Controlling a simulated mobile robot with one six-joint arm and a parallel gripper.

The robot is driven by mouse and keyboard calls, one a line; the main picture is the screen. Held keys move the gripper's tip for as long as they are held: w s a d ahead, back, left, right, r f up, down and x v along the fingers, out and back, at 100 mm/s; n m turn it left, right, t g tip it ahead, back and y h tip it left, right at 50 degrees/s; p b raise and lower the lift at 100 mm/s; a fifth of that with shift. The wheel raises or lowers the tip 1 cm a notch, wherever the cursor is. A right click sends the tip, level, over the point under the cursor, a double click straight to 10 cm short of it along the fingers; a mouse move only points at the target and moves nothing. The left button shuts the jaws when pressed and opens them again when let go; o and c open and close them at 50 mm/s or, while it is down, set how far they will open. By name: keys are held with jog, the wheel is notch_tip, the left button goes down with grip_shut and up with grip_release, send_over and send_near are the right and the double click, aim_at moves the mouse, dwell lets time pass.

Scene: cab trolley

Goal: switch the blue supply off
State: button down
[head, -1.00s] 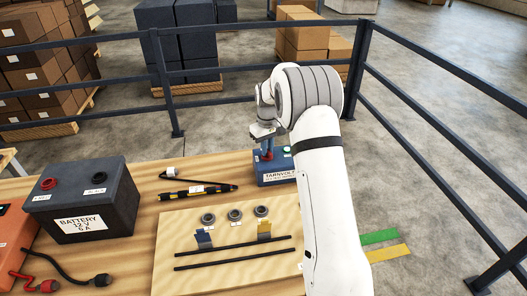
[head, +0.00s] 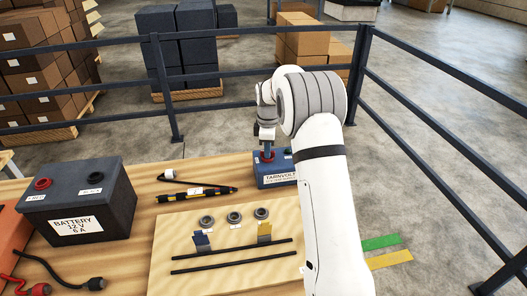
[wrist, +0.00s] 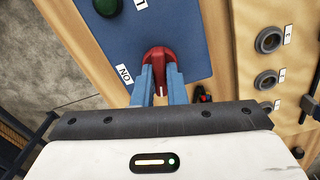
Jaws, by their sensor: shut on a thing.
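The blue supply (head: 277,180), a box marked TARNVOLT, stands at the back right of the wooden table in the head view. Its blue top (wrist: 190,40) fills the upper middle of the wrist view. A red knob (wrist: 158,57) on that top sits between the blue fingers of my gripper (wrist: 160,72), which is shut on it. The knob's white line points toward my gripper's body, away from the ON label (wrist: 125,75) at its left. A green round lamp or button (wrist: 107,5) shows at the top edge. My gripper (head: 267,154) comes down from above in the head view.
A dark battery (head: 77,205) stands at the left, with black and red leads before it. A light board (head: 215,235) with rings and rods lies in front of the supply. A black-and-yellow pen-like tool (head: 195,193) lies behind it. Dark railings (head: 220,72) surround the table.

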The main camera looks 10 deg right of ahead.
jog(key=shift+n, duration=1.4)
jog(key=c, duration=1.5)
grip_release()
jog(key=shift+o, duration=0.2)
jog(key=shift+r+b, duration=0.65)
jog(key=shift+r, duration=3.25)
